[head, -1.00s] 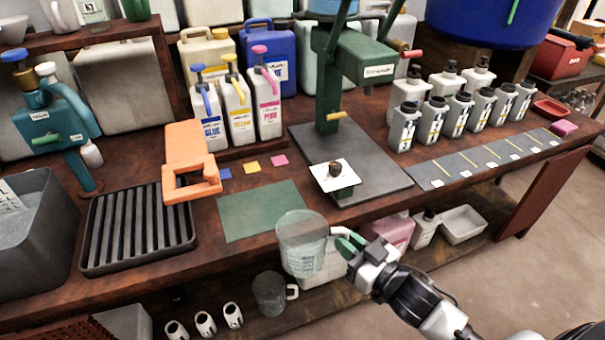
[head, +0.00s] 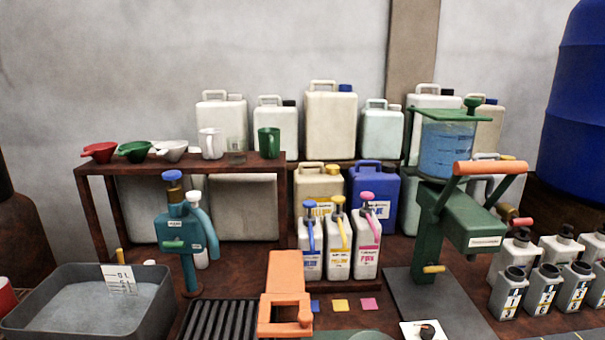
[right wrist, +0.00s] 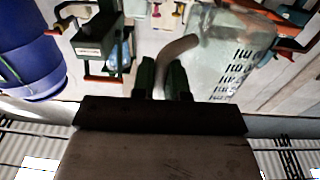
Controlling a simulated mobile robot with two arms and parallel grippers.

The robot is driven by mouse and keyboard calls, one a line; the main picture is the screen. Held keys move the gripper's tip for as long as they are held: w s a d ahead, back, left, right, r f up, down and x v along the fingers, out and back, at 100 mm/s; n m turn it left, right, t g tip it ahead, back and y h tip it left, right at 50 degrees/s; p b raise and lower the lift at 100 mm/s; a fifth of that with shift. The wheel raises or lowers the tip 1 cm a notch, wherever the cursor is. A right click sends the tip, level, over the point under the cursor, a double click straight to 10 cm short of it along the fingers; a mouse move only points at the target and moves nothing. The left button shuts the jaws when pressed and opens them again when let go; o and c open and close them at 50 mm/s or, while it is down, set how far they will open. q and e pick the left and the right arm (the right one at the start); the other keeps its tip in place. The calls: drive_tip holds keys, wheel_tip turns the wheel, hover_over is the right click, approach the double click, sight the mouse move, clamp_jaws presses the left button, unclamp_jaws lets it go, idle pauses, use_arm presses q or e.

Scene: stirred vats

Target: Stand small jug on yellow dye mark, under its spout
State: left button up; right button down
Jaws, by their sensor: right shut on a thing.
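The clear jug (right wrist: 240,65), with dark printed markings and a pale curved handle, shows large in the right wrist view. My right gripper (right wrist: 163,75) is shut on its handle, with green fingertips on either side. The jug and this gripper are outside the head view. My left gripper is in neither view.
An orange tool (head: 285,295) stands just left of the marks. The blue-pump bottle (head: 310,247) and pink-pump bottle (head: 367,245) flank the yellow one. A green press (head: 455,215) stands to the right. A black rack (head: 218,320) and grey tub (head: 90,310) lie left.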

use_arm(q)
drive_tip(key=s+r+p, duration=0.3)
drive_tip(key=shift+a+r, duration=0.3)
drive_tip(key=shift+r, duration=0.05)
use_arm(e)
drive_tip(key=s+r, duration=0.1)
drive_tip(key=r, duration=0.1)
drive_tip(key=s+r, duration=0.2)
drive_tip(key=shift+s, duration=0.15)
use_arm(q)
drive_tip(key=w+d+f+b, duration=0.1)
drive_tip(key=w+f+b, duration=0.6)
drive_tip(key=b, duration=0.4)
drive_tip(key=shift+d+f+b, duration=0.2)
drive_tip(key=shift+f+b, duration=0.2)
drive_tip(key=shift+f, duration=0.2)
use_arm(e)
drive_tip(key=w+d+f+n+y, duration=0.2)
drive_tip(key=f+y, duration=0.1)
drive_tip(key=f, duration=0.4)
drive_tip(key=w+d+f+n+g+y, duration=0.1)
drive_tip(key=w+d+f+n+y, duration=0.1)
drive_tip(key=f, duration=0.6)
drive_tip(key=shift+w+d+y, duration=0.25)
drive_tip(key=shift+w+y, duration=0.35)
drive_tip(key=shift+y, duration=0.1)
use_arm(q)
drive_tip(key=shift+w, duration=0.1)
